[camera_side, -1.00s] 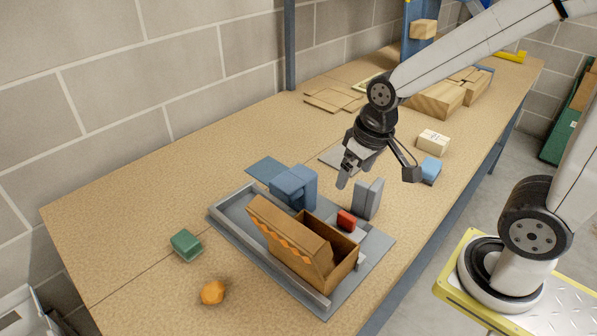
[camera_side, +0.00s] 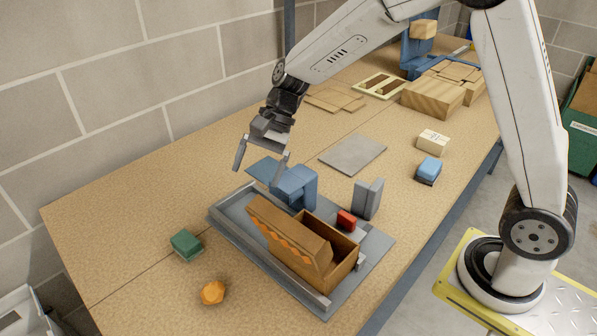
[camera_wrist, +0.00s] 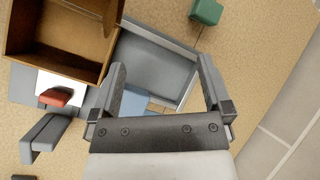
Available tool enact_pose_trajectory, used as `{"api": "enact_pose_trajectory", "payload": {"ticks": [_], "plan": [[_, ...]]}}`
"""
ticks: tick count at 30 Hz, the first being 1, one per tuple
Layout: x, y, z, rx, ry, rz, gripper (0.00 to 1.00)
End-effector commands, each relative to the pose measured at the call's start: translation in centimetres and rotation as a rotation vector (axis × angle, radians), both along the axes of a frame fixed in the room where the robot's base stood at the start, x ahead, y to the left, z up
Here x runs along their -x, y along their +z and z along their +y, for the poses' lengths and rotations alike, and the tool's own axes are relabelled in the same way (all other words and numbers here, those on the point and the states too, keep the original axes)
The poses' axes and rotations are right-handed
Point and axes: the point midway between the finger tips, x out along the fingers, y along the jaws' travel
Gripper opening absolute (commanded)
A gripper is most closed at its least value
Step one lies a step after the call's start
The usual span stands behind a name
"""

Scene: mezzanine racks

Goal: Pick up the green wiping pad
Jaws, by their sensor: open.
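The green wiping pad (camera_side: 186,244) lies on the bench at the front left in the side view, left of the grey tray. It also shows at the top of the wrist view (camera_wrist: 207,11). My gripper (camera_side: 260,168) is open and empty, above the blue block at the back of the tray.
An orange lump (camera_side: 213,292) lies near the pad.

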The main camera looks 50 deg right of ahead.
Motion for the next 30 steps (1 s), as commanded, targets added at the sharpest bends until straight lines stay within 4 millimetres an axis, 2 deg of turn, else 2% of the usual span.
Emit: {"api": "enact_pose_trajectory", "payload": {"ticks": [9,20,30], "plan": [[-5.9,-0.3,5.5,-0.289,-0.222,0.256,1.00],[-10.4,-0.3,9.4,-0.544,-0.349,0.491,1.00],[-10.2,-9.9,9.2,-0.536,-0.349,0.488,1.00]]}}
